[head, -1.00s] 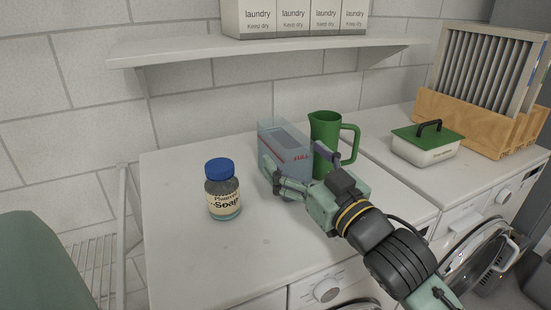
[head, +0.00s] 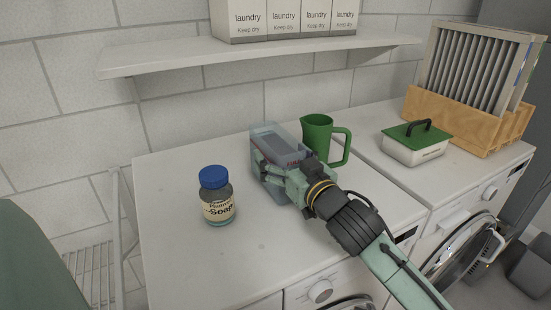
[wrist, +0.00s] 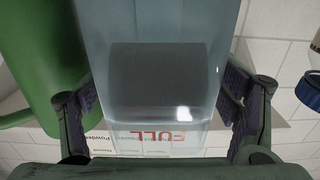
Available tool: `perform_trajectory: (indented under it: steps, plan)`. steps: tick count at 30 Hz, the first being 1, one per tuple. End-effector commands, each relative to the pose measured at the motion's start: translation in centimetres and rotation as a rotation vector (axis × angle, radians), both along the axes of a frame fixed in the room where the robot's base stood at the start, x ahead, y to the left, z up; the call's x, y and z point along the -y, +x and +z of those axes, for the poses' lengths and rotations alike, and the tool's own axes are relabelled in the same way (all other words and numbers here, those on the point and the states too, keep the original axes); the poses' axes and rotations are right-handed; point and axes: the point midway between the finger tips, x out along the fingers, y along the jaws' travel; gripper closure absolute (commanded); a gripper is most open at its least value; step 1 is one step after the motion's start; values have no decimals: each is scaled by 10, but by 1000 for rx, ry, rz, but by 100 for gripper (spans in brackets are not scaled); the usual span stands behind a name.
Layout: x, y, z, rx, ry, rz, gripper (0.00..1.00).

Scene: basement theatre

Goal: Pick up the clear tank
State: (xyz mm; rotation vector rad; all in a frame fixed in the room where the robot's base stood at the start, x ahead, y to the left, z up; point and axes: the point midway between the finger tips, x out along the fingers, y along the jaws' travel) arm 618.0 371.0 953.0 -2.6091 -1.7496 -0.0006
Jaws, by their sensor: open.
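The clear tank (head: 268,138) is a see-through bluish box with red FULL lettering. It stands on the white machine top, partly hidden behind my gripper in the head view. In the wrist view the tank (wrist: 160,65) fills the middle, between the two fingers. My gripper (wrist: 160,105) is open, with one finger on each side of the tank. A narrow gap seems to show beside each finger; contact cannot be told for sure. In the head view my gripper (head: 278,178) is at the tank's near side.
A green jug (head: 318,138) stands close to the tank's right. A blue-capped soap jar (head: 217,197) stands to the left. A shelf (head: 260,57) with laundry boxes hangs above. A green-lidded box (head: 416,147) and a wooden crate (head: 455,120) stand farther right. The front-left top is clear.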

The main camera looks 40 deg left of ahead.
Motion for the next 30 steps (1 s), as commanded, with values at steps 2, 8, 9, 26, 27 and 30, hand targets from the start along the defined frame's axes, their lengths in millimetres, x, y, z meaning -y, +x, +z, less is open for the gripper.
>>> perform_trajectory:
  steps: [2, 8, 9, 26, 27, 30]
  plan:
    - [-9, 4, 1, -1, -1, 0, 18]
    - [-13, 6, -1, 0, -1, -2, 18]
    - [-13, 6, -1, 0, -1, -2, 18]
    - [-13, 6, -1, 0, 0, -2, 51]
    - [-13, 6, -1, 0, 0, -2, 54]
    - [-13, 6, -1, 0, 0, -2, 60]
